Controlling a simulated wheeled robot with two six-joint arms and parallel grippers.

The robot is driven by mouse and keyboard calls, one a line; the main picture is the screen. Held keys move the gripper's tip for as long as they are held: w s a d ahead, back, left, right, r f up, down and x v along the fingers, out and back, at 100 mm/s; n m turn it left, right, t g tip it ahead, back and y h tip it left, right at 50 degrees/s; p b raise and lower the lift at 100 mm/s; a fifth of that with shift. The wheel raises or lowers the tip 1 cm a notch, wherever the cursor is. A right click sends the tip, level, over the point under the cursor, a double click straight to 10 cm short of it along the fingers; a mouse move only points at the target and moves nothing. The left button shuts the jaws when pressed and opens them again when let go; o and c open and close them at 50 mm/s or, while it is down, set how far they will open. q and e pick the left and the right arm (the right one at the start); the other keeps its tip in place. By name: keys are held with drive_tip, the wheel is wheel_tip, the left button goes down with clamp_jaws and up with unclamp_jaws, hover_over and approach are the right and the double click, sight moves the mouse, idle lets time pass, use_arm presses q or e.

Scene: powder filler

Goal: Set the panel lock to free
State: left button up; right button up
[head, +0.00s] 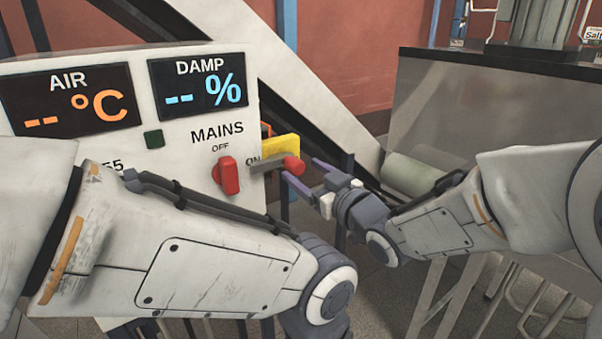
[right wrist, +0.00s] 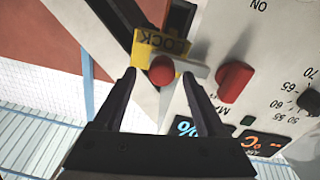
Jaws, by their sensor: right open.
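The panel lock is a grey lever (head: 266,163) with a red ball knob (head: 293,165) in front of a yellow plate (head: 281,146) at the panel's right edge. In the right wrist view the plate (right wrist: 150,42) reads LOCK upside down, and the red knob (right wrist: 162,70) shows end-on. My right gripper (head: 300,170) is open, with its fingertips on either side of the knob in the picture. Its fingers (right wrist: 159,75) look apart from the knob; I cannot tell how deep it sits between them. My left arm crosses the head view, but its gripper is out of view.
The white panel (head: 190,140) carries a red MAINS switch (head: 226,175) left of the lock, with AIR (head: 68,98) and DAMP (head: 198,81) displays. A slanted beam (head: 300,90) runs behind the lock. A grey metal box (head: 445,110) stands at the right.

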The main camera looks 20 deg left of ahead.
drive_tip(key=b+v, duration=0.2)
drive_tip(key=v, duration=0.5)
drive_tip(key=shift+s+d, duration=0.2)
drive_tip(key=shift+d, duration=0.15)
drive_tip(key=s+d+f+m+g+h, duration=0.2)
drive_tip(key=s+d+f+h, duration=0.15)
drive_tip(key=f, duration=0.35)
drive_tip(key=s+d+f+m+g+h, duration=0.2)
drive_tip(key=d+f+h, duration=0.1)
drive_tip(key=f+h, duration=0.25)
drive_tip(key=s+d+f+g+h, duration=0.1)
drive_tip(key=s+d+f+g, duration=0.2)
drive_tip(key=s, duration=0.6)
drive_tip(key=s+d+f+g+h, duration=0.2)
drive_tip(key=s+d+f+g, duration=0.2)
drive_tip(key=s, duration=0.5)
drive_tip(key=shift+s+d+f+g+h, duration=0.2)
drive_tip(key=shift+s+d+g+h, duration=0.1)
drive_tip(key=shift+d+g, duration=0.15)
